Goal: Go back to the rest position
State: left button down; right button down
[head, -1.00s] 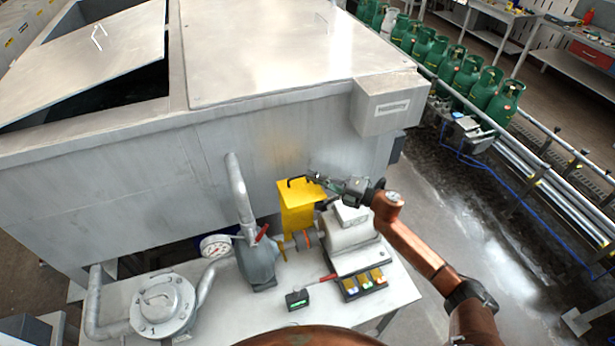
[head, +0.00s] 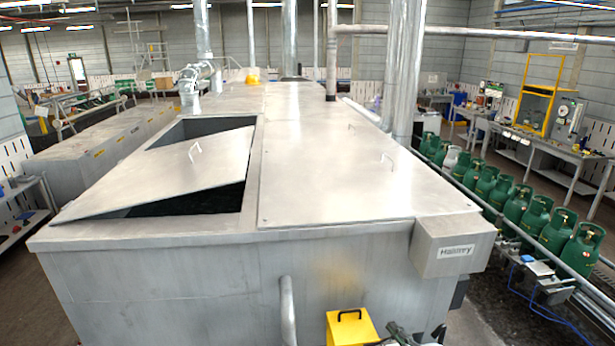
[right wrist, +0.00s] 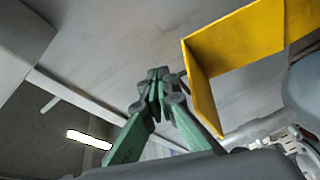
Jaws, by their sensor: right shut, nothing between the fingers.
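My right gripper (head: 402,333) shows only in part at the bottom edge of the head view, just right of a yellow cover (head: 348,329) with a black handle. In the right wrist view my right gripper (right wrist: 158,80) has its green-sided fingers together at the tips with nothing between them. The yellow cover (right wrist: 250,40) is to the upper right there, apart from the fingertips. My left gripper is in neither view. The rest of my right arm is below the head view.
A large metal tank (head: 200,290) fills the middle, with a tilted lid (head: 165,170) over an opening. A control box (head: 455,245) juts from its right corner. Green gas cylinders (head: 535,218) line the conveyor at the right. A pipe (head: 288,310) rises at the tank front.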

jog(key=s+d+f+m+g+h, duration=0.3)
jog(key=s+d+f+m+h, duration=0.15)
jog(key=s+f+m, duration=0.3)
jog(key=s+d+f+m+g+h, duration=0.2)
jog(key=s+d+f+m+h, duration=0.3)
jog(key=s+f, duration=0.35)
jog(key=s+a+f+m+g, duration=0.1)
jog(key=s+f+m+g, duration=0.25)
jog(key=s, duration=0.85)
jog(key=s+a+f+m+g, duration=0.1)
jog(key=s+f+m+g, duration=0.25)
jog(key=s, duration=0.95)
notch_tip(320, 180, down, 37)
jog(key=s+g+b, duration=0.1)
jog(key=g+b, duration=0.1)
jog(key=b, duration=0.6)
jog(key=s+f+b, duration=0.3)
jog(key=s+f, duration=0.7)
jog(key=f, duration=0.2)
jog(key=s+f+n+g+b, duration=0.1)
jog(key=s+f+b, duration=0.3)
jog(key=s+f, duration=0.6)
notch_tip(320, 180, down, 2)
jog(key=shift+a+f+g+y, duration=0.15)
jog(key=shift+a+g+y, duration=0.15)
jog(key=shift+a+y, duration=0.15)
